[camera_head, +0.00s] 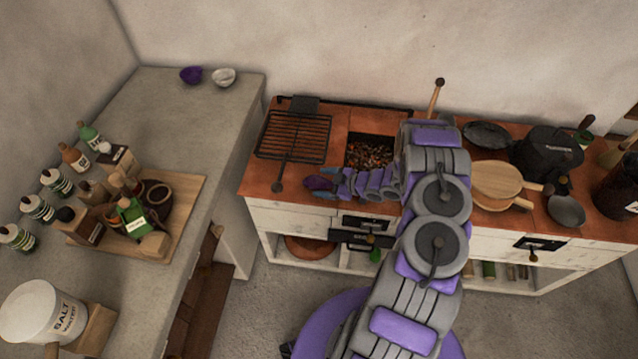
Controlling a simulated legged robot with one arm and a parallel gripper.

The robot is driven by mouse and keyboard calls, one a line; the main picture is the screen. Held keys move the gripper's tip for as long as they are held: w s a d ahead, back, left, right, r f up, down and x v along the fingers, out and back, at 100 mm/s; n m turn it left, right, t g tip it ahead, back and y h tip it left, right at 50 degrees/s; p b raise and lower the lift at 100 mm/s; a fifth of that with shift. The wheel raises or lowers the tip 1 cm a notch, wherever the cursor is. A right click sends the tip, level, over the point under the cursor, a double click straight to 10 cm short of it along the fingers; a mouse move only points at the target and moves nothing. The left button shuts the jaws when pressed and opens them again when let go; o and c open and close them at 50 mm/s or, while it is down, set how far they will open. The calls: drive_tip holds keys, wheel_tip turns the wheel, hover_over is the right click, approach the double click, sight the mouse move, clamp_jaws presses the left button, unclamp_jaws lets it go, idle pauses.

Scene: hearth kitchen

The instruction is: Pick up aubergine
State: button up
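The aubergine (318,183) is a small dark purple shape at the front left of the red-tiled hearth top, just right of the grill's handle. My gripper (326,185) is at its right end, low over the tiles and pointing left. Its bluish fingers lie close around or beside the aubergine's right end, which they partly hide. I cannot tell whether the fingers are pressed onto it or whether it rests on the tiles.
A grill rack (294,136) lies behind the aubergine, and an ember pit (369,153) is to the right. Wooden lids (497,184) and a black pot (546,150) stand farther right. The grey counter (185,110) at left holds a purple bowl (191,75) and bottles.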

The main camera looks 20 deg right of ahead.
drive_tip(key=c, duration=1)
